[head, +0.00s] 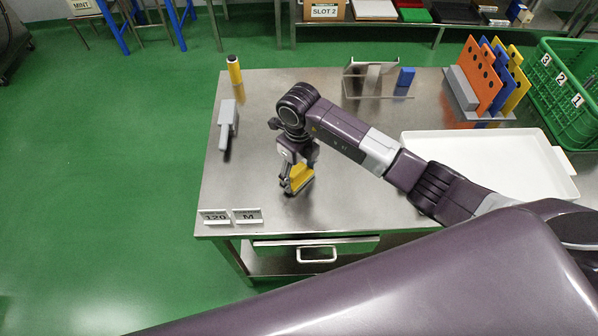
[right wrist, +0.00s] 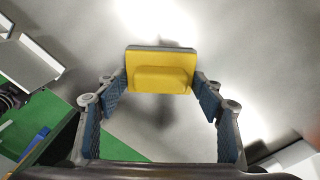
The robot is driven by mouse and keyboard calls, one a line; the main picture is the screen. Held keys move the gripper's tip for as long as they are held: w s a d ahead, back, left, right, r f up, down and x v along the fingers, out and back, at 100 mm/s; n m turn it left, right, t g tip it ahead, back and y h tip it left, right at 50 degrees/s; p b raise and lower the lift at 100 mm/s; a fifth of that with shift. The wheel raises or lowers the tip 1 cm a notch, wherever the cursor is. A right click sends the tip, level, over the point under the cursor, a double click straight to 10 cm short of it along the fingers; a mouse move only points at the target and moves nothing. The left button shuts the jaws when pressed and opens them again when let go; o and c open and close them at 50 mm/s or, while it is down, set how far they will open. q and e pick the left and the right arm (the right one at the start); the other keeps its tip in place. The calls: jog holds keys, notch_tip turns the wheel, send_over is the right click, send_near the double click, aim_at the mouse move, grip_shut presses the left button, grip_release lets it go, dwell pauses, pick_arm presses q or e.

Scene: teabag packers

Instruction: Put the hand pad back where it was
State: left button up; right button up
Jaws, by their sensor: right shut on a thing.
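The hand pad (head: 300,178) is a yellow block with a grey edge. My right gripper (head: 292,184) is shut on it, over the left middle part of the metal table (head: 262,212). In the right wrist view the yellow pad (right wrist: 161,76) sits between the two blue-padded fingers of the right gripper (right wrist: 160,88), with its grey edge on the far side. A dark shadow shows on the metal beneath the pad. I cannot tell whether the pad touches the table. My left gripper is not in view.
A metal stand (head: 352,88) and blue block (head: 405,77) are at the back. A white tray (head: 480,136), panel rack (head: 462,90) and green crate (head: 575,115) are right. Small signs (head: 248,216) line the front edge.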

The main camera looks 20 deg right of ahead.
aim_at(299, 172)
jog(key=shift+f, duration=0.15)
jog(key=o, duration=1.2)
jog(key=shift+r, duration=0.2)
jog(key=shift+w+r, duration=0.1)
jog(key=shift+r, duration=0.3)
notch_tip(299, 172, up, 11)
jog(key=b, duration=0.3)
jog(key=shift+r, duration=0.1)
jog(key=shift+s, duration=0.2)
